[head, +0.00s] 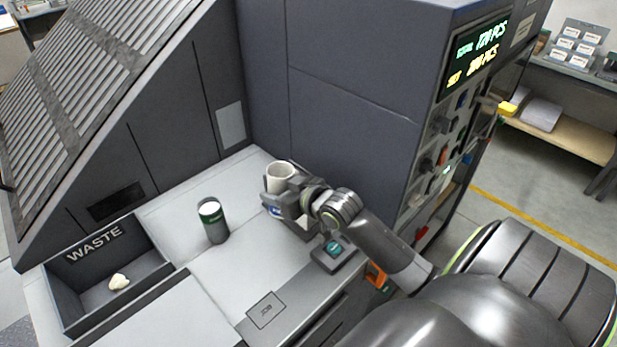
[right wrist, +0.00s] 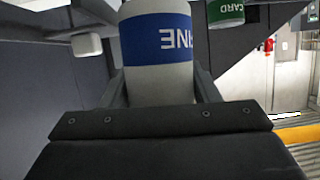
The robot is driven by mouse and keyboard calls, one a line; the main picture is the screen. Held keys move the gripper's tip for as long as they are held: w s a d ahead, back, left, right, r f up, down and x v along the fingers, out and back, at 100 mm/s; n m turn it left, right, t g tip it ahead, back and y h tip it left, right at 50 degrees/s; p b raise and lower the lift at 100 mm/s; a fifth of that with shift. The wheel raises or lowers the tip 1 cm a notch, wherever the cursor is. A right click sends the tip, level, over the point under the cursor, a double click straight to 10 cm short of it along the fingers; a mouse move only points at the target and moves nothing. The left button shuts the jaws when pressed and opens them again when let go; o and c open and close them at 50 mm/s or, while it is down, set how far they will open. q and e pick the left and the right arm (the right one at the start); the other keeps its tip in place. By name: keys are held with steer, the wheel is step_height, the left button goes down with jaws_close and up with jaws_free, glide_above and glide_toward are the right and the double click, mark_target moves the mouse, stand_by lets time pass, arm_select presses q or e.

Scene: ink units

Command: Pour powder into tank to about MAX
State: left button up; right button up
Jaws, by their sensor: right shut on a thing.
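A white cup-like container (head: 280,172) with a blue band stands upright in my right gripper (head: 284,197), over the back of the light worktop. My right gripper is shut on it. In the right wrist view the container (right wrist: 157,85) fills the space between the fingers, and its blue band carries upside-down letters. I cannot see any powder inside it. No tank or MAX mark can be made out. My left gripper is not in view.
A dark WASTE bin (head: 150,267) at the left holds a crumpled pale piece (head: 119,282). A small dark pad (head: 333,254) with a green face is near my right forearm. A tall dark cabinet (head: 350,90) stands behind. The worktop between cylinder and pad is clear.

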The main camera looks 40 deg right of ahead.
steer(key=shift+a+r, duration=0.1)
steer(key=shift+r, duration=0.3)
steer(key=shift+a+r+p, duration=0.1)
steer(key=shift+a+p, duration=0.1)
steer(key=shift+p, duration=0.1)
steer(key=a+r+p, duration=0.1)
steer(key=a+p, duration=0.1)
steer(key=a, duration=0.1)
steer(key=a+r+p, duration=0.1)
steer(key=shift+s+a+r, duration=0.25)
steer(key=shift+a+r, duration=0.05)
stand_by(0.5)
